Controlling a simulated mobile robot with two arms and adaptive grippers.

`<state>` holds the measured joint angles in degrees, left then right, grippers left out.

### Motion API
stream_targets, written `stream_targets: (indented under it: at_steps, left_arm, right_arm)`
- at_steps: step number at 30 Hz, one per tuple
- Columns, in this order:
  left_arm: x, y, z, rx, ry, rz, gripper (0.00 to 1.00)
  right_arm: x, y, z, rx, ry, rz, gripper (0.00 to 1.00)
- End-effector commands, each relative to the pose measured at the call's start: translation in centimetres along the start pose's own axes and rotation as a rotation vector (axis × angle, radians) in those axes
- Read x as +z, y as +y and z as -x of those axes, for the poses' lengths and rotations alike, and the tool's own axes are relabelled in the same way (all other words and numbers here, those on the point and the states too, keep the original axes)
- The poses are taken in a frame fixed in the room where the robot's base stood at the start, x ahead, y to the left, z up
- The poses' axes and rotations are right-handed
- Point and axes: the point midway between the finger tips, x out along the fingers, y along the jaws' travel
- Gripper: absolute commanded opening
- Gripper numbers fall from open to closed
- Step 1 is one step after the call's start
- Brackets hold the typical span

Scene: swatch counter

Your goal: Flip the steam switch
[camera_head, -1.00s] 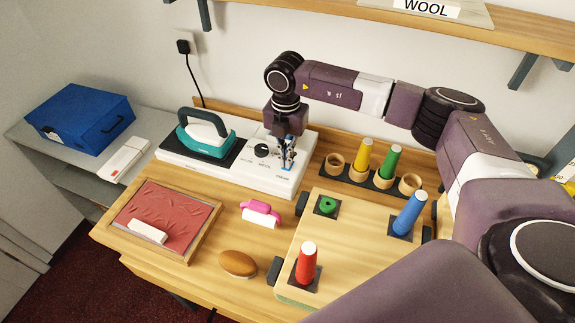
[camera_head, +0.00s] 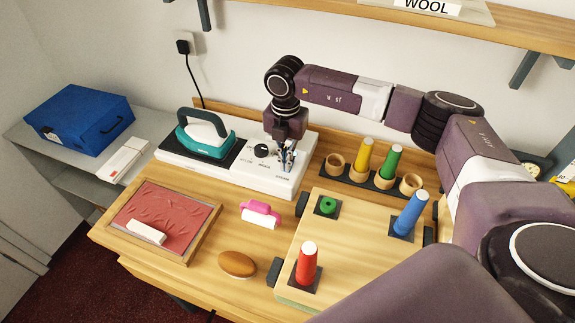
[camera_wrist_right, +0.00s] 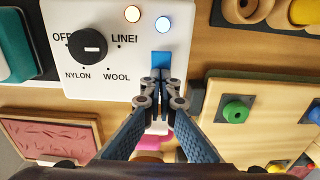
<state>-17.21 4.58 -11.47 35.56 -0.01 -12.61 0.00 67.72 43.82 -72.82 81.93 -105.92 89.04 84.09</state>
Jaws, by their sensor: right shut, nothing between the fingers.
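The steam switch is a blue rocker (camera_wrist_right: 161,60) on the white control panel (camera_wrist_right: 116,82) of the ironing station; the panel also shows in the head view (camera_head: 230,170). My right gripper (camera_wrist_right: 160,78) is shut and empty, its fingertips at the lower edge of the blue switch. I cannot tell whether they touch it. In the head view my right gripper (camera_head: 286,165) points down over the panel's right end and hides the switch. Above the switch are an orange-tinted lamp (camera_wrist_right: 132,13) and a bluish-white lamp (camera_wrist_right: 163,24). My left gripper is not in view.
A black dial (camera_wrist_right: 88,47) sits left of the switch. A teal iron (camera_head: 206,137) rests on the station's left. Thread cones (camera_head: 363,157) stand in a holder to the right. A pink-handled roller (camera_head: 260,212) and brown oval brush (camera_head: 238,263) lie in front.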

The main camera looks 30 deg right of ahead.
Motion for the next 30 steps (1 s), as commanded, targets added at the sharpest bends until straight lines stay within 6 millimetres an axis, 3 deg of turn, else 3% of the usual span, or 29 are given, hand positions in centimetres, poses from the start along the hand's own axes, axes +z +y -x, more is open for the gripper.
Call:
stream_targets:
  at_steps: [24,30]
  left_arm:
    - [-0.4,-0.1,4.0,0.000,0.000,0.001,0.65]
    - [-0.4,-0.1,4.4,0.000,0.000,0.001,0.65]
  right_arm:
    - [0.0,0.0,6.3,0.000,0.000,-0.001,0.00]
    - [0.0,0.0,7.0,-0.001,0.001,-0.001,0.00]
